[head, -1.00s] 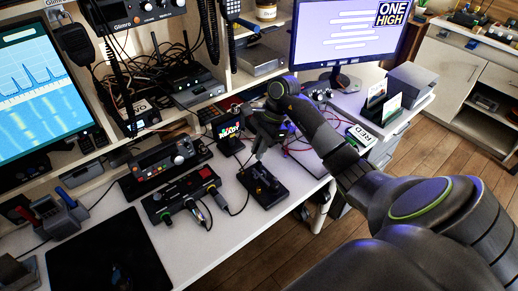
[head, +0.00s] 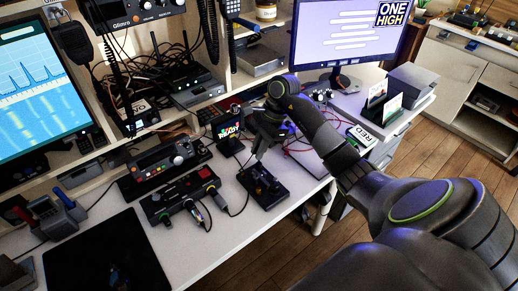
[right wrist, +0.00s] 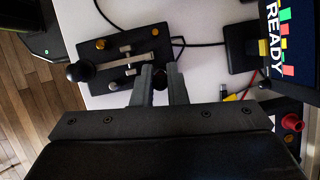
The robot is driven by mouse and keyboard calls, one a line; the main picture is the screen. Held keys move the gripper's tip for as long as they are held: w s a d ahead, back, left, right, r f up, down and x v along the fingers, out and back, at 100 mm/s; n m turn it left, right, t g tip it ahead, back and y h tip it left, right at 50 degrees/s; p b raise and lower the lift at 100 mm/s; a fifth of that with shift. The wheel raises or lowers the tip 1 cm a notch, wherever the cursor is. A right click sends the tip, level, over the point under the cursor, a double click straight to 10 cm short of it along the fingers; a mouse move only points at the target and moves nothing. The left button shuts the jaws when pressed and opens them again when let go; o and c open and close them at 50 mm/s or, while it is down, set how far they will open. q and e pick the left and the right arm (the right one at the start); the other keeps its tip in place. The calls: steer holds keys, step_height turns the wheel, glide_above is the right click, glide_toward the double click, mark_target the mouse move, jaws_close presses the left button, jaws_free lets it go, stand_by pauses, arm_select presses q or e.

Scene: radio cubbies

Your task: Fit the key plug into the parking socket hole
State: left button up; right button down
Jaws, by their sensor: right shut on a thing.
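The Morse key (head: 266,190), a black base with brass parts and a dark ball knob, stands on the white desk; it also shows in the right wrist view (right wrist: 118,58). My right gripper (head: 257,155) is low at the key's far side. In the right wrist view its fingers (right wrist: 161,72) are shut on a small dark thing by the key's edge, apparently the key plug (right wrist: 160,84), mostly hidden between them. A thin black cable runs close by. I cannot make out the parking socket hole. My left gripper is not in view.
A black box (head: 180,197) with several plugs stands left of the key. A small READY display (head: 229,135) stands behind it, with red cables to the right. A black mat (head: 105,260) lies front left. Bare desk lies in front of the key.

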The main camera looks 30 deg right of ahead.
stand_by(0.5)
steer(key=shift+b, duration=0.55)
steer(key=shift+f+b, duration=1.45)
steer(key=shift+b, duration=0.5)
steer(key=c, duration=1.4)
jaws_free()
steer(key=shift+o, duration=0.2)
